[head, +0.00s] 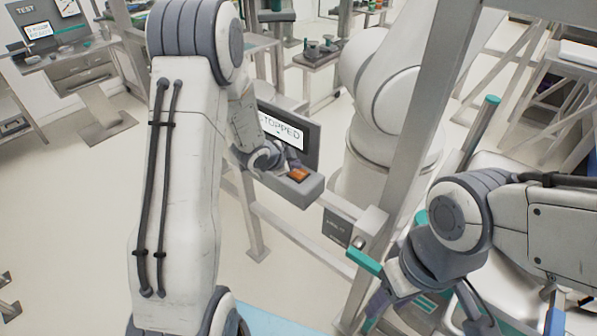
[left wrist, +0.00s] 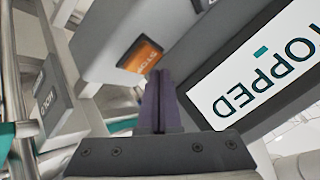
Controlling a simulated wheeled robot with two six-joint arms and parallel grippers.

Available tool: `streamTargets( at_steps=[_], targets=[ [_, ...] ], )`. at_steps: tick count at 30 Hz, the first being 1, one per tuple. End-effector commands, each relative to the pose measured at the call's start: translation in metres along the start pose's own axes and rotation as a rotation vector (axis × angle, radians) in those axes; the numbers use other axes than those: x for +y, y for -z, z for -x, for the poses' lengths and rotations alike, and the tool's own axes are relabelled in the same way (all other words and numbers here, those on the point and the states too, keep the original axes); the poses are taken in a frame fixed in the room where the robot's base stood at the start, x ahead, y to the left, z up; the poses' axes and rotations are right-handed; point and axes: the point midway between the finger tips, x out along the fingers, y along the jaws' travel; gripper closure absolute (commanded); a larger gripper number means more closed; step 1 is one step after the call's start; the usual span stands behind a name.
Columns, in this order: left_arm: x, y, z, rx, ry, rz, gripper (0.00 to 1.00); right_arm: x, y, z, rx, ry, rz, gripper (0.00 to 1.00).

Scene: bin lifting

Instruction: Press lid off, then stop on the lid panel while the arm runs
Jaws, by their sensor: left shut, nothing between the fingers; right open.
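A grey control panel (head: 312,187) carries an orange button (head: 299,175) on its top. In the left wrist view the orange button (left wrist: 140,55) bears lettering that seems to read STOP. A screen (head: 281,131) behind it reads STOPPED, its first letter partly covered; it shows tilted and cropped in the left wrist view (left wrist: 255,85). My left gripper (head: 294,160) is shut and empty, its fingertips (left wrist: 160,72) close to the orange button; contact cannot be told. My right gripper (head: 380,304) is open, low at the right, away from the panel. No lid is clearly identifiable.
A large white robot arm (head: 395,85) stands behind a metal frame post (head: 425,110). A dark sign plate (head: 337,227) hangs on the frame below the panel. A teal-ended bar (head: 365,262) lies near my right gripper.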

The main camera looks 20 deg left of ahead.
Motion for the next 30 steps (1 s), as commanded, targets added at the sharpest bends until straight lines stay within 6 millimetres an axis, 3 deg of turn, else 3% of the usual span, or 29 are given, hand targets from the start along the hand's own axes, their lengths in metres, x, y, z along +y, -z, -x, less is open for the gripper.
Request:
streamTargets(
  at_steps=[16, 30],
  targets=[
    [-0.025, 0.025, 0.035, 0.001, 0.0, -0.001, 1.0, -0.003, 0.002, 0.044, 0.0, 0.0, 0.0, 0.5],
    [-0.025, 0.025, 0.035, 0.0, 0.0, 0.0, 1.0, -0.003, 0.002, 0.044, 0.0, 0.0, 0.0, 0.5]
  ],
)
